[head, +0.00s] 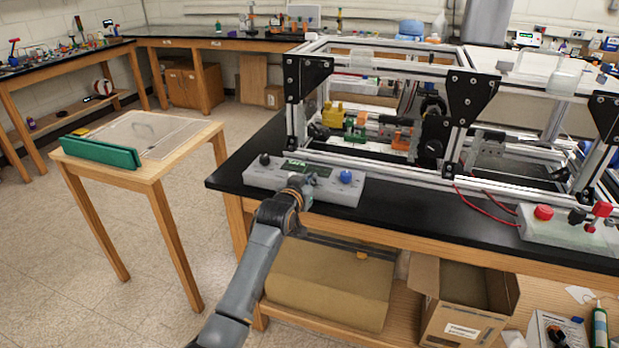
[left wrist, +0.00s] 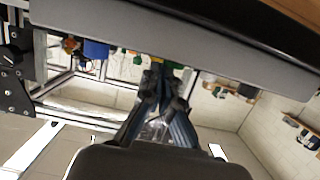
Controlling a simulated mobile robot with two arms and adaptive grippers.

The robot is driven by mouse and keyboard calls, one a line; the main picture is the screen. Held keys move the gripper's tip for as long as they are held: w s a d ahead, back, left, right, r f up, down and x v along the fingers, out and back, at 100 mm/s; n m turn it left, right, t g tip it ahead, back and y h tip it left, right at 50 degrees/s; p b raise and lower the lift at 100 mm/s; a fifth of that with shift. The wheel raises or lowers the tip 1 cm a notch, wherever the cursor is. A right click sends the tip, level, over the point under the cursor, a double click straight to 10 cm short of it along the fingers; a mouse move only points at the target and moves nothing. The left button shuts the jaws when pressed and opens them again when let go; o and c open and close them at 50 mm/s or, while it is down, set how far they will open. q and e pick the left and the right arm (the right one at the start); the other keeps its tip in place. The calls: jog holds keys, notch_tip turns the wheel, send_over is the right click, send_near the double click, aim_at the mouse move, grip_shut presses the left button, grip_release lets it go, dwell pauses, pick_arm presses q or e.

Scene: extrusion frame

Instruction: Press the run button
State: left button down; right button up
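A light grey control box (head: 330,192) sits at the black bench's front left edge. It carries a black knob (head: 264,159), a dark panel with green marks (head: 316,169) and a blue knob (head: 345,176). I cannot tell which control is the run button; part of the box top is hidden behind my gripper. My left gripper (head: 297,182) is at the box's front edge, left of the blue knob. My right gripper is out of view.
The aluminium extrusion frame (head: 375,172) stands right behind the box. A second box (head: 565,232) with a red button (head: 543,212) is at the right.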

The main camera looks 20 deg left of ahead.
pick_arm(q)
jog(key=shift+s+f, duration=0.15)
jog(key=shift+f, duration=0.55)
jog(key=shift+r, duration=0.1)
notch_tip(320, 180, up, 6)
jog(key=p, duration=0.5)
jog(key=b+v, duration=0.2)
jog(key=v, duration=0.7)
jog(key=shift+s+f, duration=0.25)
jog(key=shift+s, duration=0.05)
